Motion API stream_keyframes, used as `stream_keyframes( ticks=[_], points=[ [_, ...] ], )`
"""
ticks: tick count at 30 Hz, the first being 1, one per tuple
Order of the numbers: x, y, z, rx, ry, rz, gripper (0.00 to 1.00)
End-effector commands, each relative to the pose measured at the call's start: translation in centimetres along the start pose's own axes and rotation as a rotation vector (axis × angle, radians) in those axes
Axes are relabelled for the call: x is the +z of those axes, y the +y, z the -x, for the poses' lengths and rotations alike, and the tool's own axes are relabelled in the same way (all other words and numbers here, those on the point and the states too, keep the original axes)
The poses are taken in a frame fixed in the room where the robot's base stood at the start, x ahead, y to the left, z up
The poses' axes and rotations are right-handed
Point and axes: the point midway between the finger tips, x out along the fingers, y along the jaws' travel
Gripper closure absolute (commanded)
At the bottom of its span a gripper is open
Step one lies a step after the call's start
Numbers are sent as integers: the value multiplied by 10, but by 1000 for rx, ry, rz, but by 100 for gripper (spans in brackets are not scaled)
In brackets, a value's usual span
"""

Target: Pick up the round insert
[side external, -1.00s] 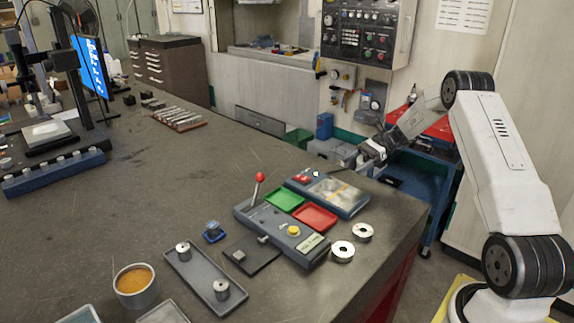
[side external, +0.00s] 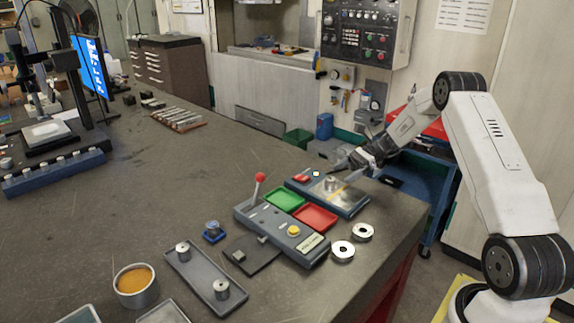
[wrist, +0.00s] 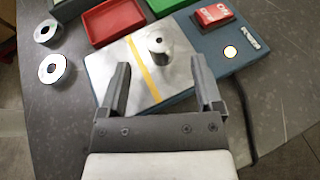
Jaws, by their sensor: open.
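A round metal insert (wrist: 158,45) with a hole in its top stands upright on a bright metal plate with a yellow stripe (wrist: 135,58). In the side view the insert (side external: 331,183) shows small on the same plate, just left of my gripper (side external: 353,166). In the wrist view my gripper (wrist: 160,72) is open and empty. Its two fingers lie to the left and right of the insert's line, with the insert ahead of the tips and apart from them.
Beside the plate are a red switch (wrist: 213,15), a red tray (wrist: 112,22) and a green tray (wrist: 147,5). Two metal rings (side external: 343,251) (side external: 362,232) lie near the table's edge. A lever with a red knob (side external: 259,177) stands up from the neighbouring box.

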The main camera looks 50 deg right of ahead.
Motion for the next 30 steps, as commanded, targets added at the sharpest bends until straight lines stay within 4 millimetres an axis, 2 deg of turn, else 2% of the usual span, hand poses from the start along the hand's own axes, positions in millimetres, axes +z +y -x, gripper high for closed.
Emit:
stream_keyframes(
  ticks=[6,12,28,30],
  points=[
    [0,0,-26,3,-1,0,16],
    [-1,0,-41,2,0,0,16],
    [-1,0,-42,1,0,0,16],
    [-1,0,-42,2,0,0,39]
  ],
)
